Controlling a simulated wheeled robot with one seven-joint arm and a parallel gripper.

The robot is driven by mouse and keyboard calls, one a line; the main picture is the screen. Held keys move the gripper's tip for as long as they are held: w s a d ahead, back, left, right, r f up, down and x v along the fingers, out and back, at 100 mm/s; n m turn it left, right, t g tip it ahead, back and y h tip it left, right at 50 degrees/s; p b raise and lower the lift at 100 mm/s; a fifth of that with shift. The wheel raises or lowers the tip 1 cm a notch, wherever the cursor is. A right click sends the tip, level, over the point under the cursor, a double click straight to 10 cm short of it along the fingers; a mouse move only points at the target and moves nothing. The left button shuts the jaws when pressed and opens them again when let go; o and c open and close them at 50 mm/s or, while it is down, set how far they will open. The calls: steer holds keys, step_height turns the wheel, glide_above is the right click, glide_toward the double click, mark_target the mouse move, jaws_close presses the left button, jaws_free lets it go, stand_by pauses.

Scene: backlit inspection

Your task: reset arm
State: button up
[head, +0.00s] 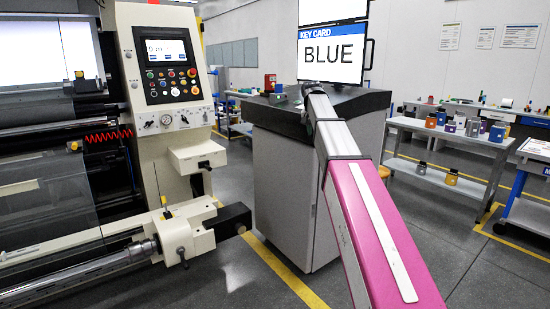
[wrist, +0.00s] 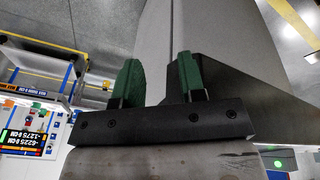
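My gripper (wrist: 157,80) shows in the wrist view as two green fingers on a dark bar. The fingers stand well apart, with nothing held between them. The grey side of a cabinet shows behind and between them. In the head view my magenta and grey arm reaches forward from the lower right toward the dark-topped cabinet (head: 280,190). The gripper itself cannot be made out there, as the arm's far end covers that spot. A screen (head: 331,45) above the cabinet reads "KEY CARD BLUE".
A large cream machine (head: 165,120) with a button panel stands at the left. Grey floor (head: 235,265) with yellow lines is clear at front.

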steer(key=s+d+f+n+g, duration=0.1)
steer(key=s+f, duration=0.5)
steer(key=f, duration=0.7)
steer(key=s+f+n, duration=0.1)
steer(key=s+f, duration=0.5)
steer(key=f, duration=0.7)
steer(key=s+d+f+n+g+y, duration=0.1)
steer(key=s+f, duration=1.8)
steer(key=s, duration=0.1)
steer(key=shift+f+y, duration=0.2)
steer(key=shift+y, duration=0.2)
steer(key=shift+s, duration=0.1)
